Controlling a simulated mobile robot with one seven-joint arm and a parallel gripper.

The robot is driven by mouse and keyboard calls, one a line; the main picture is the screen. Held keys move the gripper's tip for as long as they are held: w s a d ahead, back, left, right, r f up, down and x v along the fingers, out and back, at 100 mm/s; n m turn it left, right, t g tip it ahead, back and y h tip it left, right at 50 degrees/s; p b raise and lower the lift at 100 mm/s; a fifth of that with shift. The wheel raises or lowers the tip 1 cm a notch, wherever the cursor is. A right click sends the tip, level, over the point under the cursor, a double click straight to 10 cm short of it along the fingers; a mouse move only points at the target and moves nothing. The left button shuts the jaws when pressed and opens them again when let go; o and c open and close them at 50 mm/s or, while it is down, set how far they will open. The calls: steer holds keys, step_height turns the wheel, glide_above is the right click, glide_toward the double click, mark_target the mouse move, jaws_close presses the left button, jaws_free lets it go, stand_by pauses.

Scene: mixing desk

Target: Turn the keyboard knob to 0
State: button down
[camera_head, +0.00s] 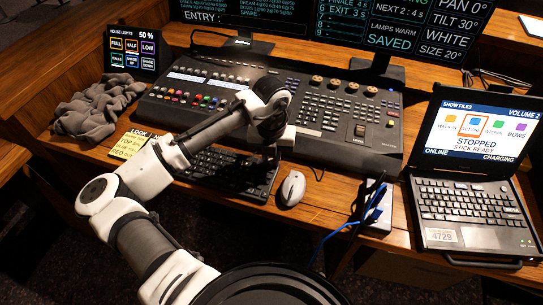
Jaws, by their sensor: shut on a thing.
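The black keyboard (222,168) lies on the wooden desk in front of the mixing console, partly behind my white and black arm. My gripper (270,154) points down at the far right end of the keyboard and is small and dark in this view. It is shut on the keyboard knob there. The knob itself is hidden by the gripper and its shadow, so its setting cannot be read.
A grey mouse (291,188) sits just right of the keyboard. The mixing console (330,112) is close behind my gripper. A yellow note (130,144) and grey cloth (95,108) lie left. A laptop (470,205) and a small box with blue cable (376,208) stand right.

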mark_target(272, 161)
steer(key=n, duration=0.5)
steer(key=shift+n, duration=0.3)
steer(key=n, duration=0.5)
steer(key=shift+n, duration=0.3)
stand_by(0.3)
steer(key=c, duration=1.3)
jaws_free()
steer(key=shift+r, duration=0.1)
step_height(272, 161, up, 14)
steer(key=shift+f+b, duration=0.2)
steer(key=shift+b, duration=0.1)
